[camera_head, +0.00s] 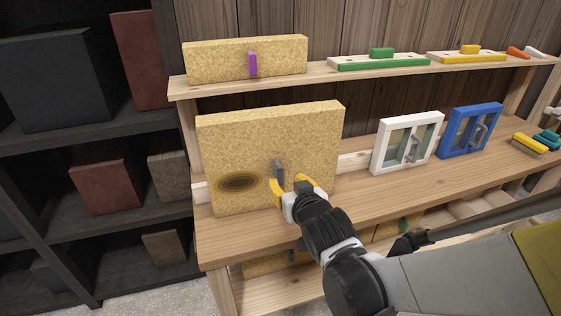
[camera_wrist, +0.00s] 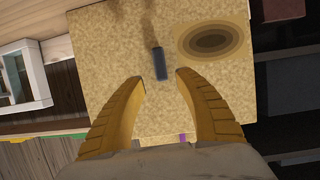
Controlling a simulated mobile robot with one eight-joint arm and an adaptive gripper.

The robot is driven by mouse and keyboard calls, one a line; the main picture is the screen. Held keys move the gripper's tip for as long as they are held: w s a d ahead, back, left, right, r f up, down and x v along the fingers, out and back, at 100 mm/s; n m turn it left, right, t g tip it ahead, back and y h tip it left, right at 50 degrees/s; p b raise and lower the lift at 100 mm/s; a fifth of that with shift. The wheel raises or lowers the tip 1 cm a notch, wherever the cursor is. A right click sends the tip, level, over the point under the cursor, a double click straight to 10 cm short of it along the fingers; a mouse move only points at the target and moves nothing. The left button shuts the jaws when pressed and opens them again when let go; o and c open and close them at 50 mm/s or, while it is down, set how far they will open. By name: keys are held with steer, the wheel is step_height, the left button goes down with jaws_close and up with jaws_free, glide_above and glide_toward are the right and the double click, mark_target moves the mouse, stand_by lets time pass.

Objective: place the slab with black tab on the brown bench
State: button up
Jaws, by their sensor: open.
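The slab with black tab (camera_head: 265,130) is a large speckled tan block standing upright at the left end of the brown bench (camera_head: 375,190). It has a dark oval mark on its face and a dark grey tab (camera_head: 279,172) standing out from it. My gripper (camera_head: 290,183) is open right in front of the tab. In the wrist view the slab (camera_wrist: 110,40) fills the middle. The tab (camera_wrist: 160,63) shows between and just beyond my fingertips (camera_wrist: 160,76), apart from both fingers. Nothing is held.
A smaller tan slab with a purple tab (camera_head: 252,64) stands on the shelf above. White (camera_head: 407,142) and blue (camera_head: 469,130) framed boxes stand to the right on the bench. A dark shelf with blocks (camera_head: 107,185) is at left. The bench front right of my gripper is bare.

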steer(key=s+d+m+g+h, duration=0.1)
steer(key=s+d+g, duration=0.2)
steer(key=s+d, duration=0.5)
steer(key=s+d+m+g+h, duration=0.1)
steer(key=s+d+g+h, duration=0.1)
steer(key=s+d, duration=0.5)
steer(key=s+r+g, duration=0.1)
steer(key=s, duration=0.4)
steer(key=shift+s+d+m+g+p, duration=0.3)
steer(key=shift+s+d+m+p, duration=0.05)
steer(key=shift+m, duration=0.05)
